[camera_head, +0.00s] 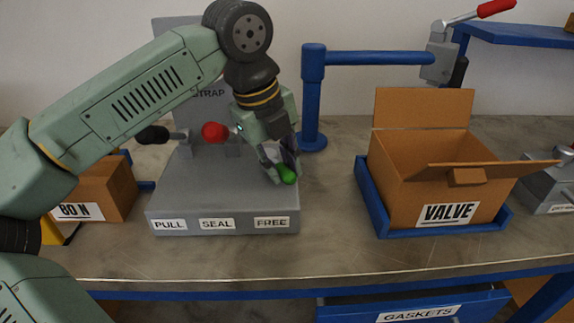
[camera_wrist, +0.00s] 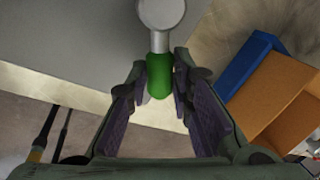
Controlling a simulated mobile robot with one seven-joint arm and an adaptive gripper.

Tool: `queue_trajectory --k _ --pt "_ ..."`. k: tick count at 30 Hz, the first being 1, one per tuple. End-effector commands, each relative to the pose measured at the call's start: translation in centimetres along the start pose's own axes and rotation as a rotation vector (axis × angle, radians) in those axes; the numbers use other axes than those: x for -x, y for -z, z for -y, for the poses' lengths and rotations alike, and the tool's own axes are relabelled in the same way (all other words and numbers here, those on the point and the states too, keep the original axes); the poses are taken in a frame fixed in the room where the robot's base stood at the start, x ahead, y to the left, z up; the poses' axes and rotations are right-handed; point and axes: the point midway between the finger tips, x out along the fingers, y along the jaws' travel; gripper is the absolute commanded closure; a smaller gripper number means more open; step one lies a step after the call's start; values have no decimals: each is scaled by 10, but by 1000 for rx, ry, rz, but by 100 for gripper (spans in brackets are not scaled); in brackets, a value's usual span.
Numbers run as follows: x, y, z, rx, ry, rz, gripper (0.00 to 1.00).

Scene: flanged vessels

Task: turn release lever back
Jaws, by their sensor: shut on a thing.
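The release lever has a green grip (camera_head: 288,177) and stands above the FREE label (camera_head: 271,223) on a grey fixture (camera_head: 200,190). My gripper (camera_head: 279,165) reaches down from above and is shut on the green grip, whose end shows below the fingers. In the wrist view the green grip (camera_wrist: 158,76) lies between the fingertips, with its pale metal shaft and round hub (camera_wrist: 161,14) beyond. A red-knobbed lever (camera_head: 214,132) and a black-knobbed lever (camera_head: 153,135) stand to the left, above the SEAL and PULL labels. My arm hides part of the fixture's back panel.
An open cardboard box labelled VALVE (camera_head: 437,190) sits in a blue tray (camera_head: 375,208) to the right. A blue post with a horizontal arm (camera_head: 313,95) stands behind the gripper. Another box (camera_head: 105,190) is at left. Bench between fixture and tray is clear.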

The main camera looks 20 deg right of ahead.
Motion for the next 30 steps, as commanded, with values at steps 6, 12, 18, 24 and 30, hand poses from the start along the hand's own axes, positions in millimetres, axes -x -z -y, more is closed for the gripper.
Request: queue_trajectory --k 6,12,18,24,30 --pt "2 -1 -6 -98 -1 -26 100" --pt "3 -2 -8 -142 -1 -38 100" --pt "3 -2 -9 -154 -1 -40 100" --pt "3 -2 -9 -153 -1 -40 100" --pt "3 -2 -8 -153 -1 -40 71"
